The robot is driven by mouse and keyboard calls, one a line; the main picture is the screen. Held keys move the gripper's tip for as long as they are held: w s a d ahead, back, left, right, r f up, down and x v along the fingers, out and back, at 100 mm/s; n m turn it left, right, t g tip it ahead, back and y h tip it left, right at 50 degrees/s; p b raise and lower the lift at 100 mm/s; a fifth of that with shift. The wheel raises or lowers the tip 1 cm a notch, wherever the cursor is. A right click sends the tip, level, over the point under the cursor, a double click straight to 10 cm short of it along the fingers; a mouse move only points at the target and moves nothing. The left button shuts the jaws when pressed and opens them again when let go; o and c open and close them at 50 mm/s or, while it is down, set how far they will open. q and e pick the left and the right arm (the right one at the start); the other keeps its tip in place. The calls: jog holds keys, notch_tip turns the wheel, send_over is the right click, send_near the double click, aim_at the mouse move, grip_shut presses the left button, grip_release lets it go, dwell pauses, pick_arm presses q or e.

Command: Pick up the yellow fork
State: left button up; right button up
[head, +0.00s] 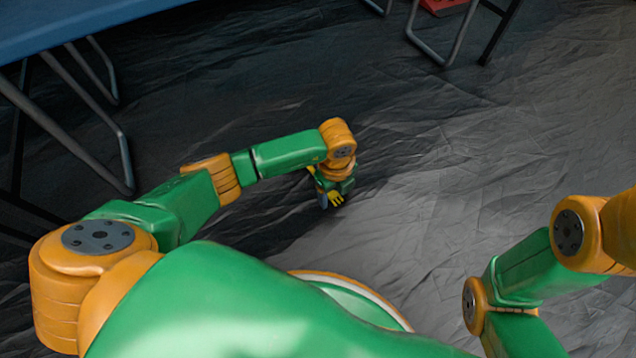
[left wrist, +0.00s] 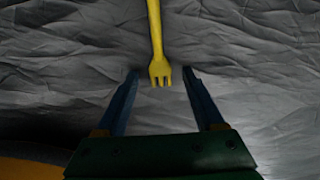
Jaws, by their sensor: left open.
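The yellow fork (left wrist: 156,45) lies on the grey crumpled ground in the left wrist view. Its handle runs out of the top edge and its tines point toward my gripper. My left gripper (left wrist: 161,72) is open, with one blue finger on each side of the tines. I see a gap between the fork and both fingers. In the head view the fork (head: 336,198) shows only in part, small and low beside my left gripper (head: 328,200), with the wrist covering the rest. My right gripper is out of view.
A blue table (head: 70,25) with grey metal legs stands at the upper left. More metal furniture legs (head: 445,45) and a red item (head: 440,5) are at the top. The dark, wrinkled ground (head: 450,150) between them is clear.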

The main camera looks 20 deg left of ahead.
pick_arm(q)
grip_shut()
jog(key=shift+r+p, duration=0.2)
jog(key=shift+p, duration=0.15)
